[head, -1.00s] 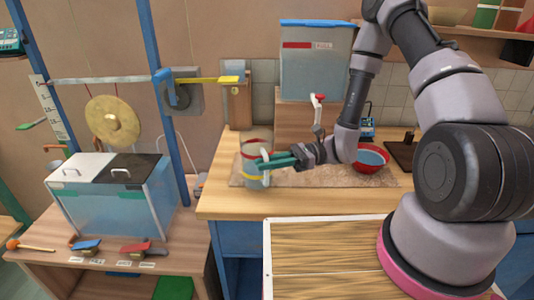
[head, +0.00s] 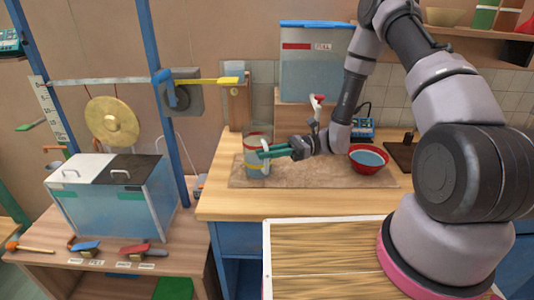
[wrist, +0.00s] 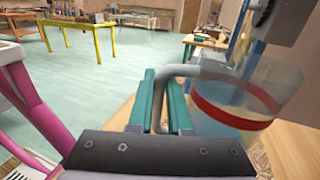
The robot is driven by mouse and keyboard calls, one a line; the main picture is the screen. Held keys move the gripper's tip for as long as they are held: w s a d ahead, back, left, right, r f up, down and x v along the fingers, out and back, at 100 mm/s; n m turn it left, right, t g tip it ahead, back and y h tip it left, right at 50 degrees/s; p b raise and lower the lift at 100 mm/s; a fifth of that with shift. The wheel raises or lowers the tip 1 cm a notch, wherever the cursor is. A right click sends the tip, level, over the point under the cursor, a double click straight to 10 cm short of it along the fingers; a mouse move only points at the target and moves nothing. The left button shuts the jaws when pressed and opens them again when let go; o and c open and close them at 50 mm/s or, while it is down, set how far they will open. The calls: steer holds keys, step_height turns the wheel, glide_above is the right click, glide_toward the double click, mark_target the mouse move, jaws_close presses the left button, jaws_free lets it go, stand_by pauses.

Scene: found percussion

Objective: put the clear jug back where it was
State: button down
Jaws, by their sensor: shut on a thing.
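My gripper (head: 268,153) comes from the right with green fingers, shut on the jug's handle. In the wrist view the grey handle (wrist: 163,88) passes between the fingers, and the jug body (wrist: 225,130) stands to their right. Part of the jug is hidden by the fingers in the head view.
A large clear tank (head: 315,70) with a red tap (head: 317,99) stands behind, right of the jug. A red bowl (head: 368,168) of blue liquid sits at the mat's right. A yellow lever (head: 215,79) is up to the left. The mat's middle is clear.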

steer(key=c, duration=0.8)
jaws_free()
steer(key=shift+c, duration=0.2)
steer(key=shift+f, duration=0.2)
steer(key=v, duration=1.2)
steer(key=shift+w, duration=0.2)
